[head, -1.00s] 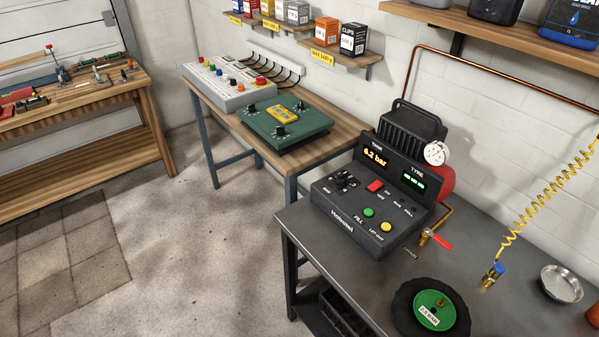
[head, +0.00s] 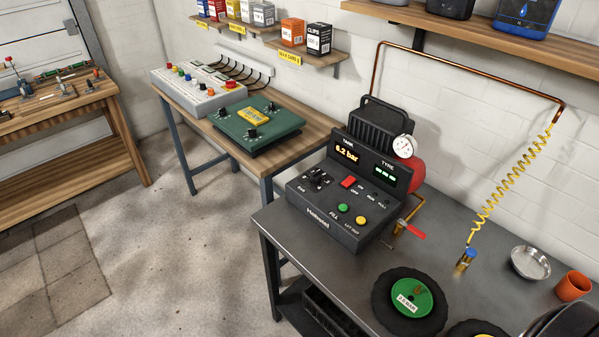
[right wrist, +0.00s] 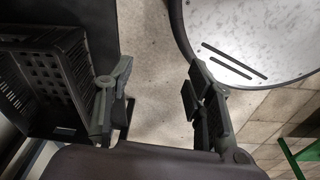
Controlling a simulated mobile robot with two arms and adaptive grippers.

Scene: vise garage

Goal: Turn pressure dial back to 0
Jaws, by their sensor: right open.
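The black compressor control box (head: 340,205) stands on the dark metal bench in the head view. Its black pressure dial (head: 318,178) is on the left of the sloped panel; its exact setting is too small to read. The tank display (head: 347,152) shows 6.2 bar in orange, and a green tyre display (head: 387,176) sits to its right. My right gripper (right wrist: 155,100) shows only in the right wrist view, open and empty, with floor between its fingers. It is away from the dial. My left gripper is in neither view.
The dark bench (head: 300,240) also holds a black wheel with green hub (head: 410,298), a red-handled valve (head: 411,231), a metal bowl (head: 530,262) and an orange cup (head: 573,286). A black crate (right wrist: 50,85) is beside my right gripper.

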